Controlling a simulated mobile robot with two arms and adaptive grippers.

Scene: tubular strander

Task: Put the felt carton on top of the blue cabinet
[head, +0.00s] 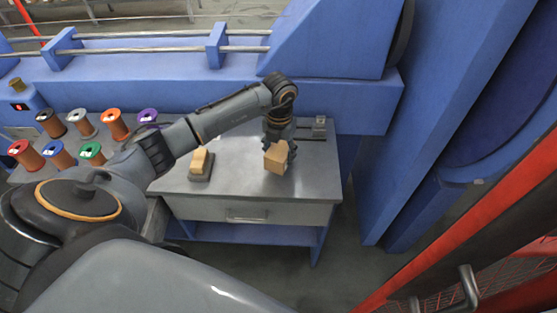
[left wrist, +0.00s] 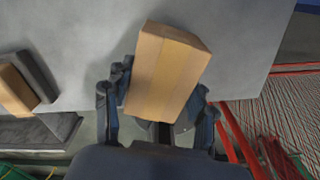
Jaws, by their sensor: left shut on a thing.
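A tan cardboard carton (head: 275,159), seemingly the felt carton, is between the fingers of my left gripper (head: 279,146). The gripper is shut on it over the grey-topped workbench (head: 240,180). I cannot tell whether its underside touches the bench. In the left wrist view the carton (left wrist: 166,75) stands tilted between the two dark fingers (left wrist: 158,108), with the bench top behind it. No separate blue cabinet stands out; the bench has a blue lower frame, and large blue housings (head: 335,40) stand behind and to the right. My right gripper is not in view.
A tan block (head: 201,160) on a dark base lies on the bench left of the carton. A small grey fixture (head: 319,126) sits at its back right. Several coloured spools (head: 115,126) stand at the left. A red barrier (head: 470,225) is at the right.

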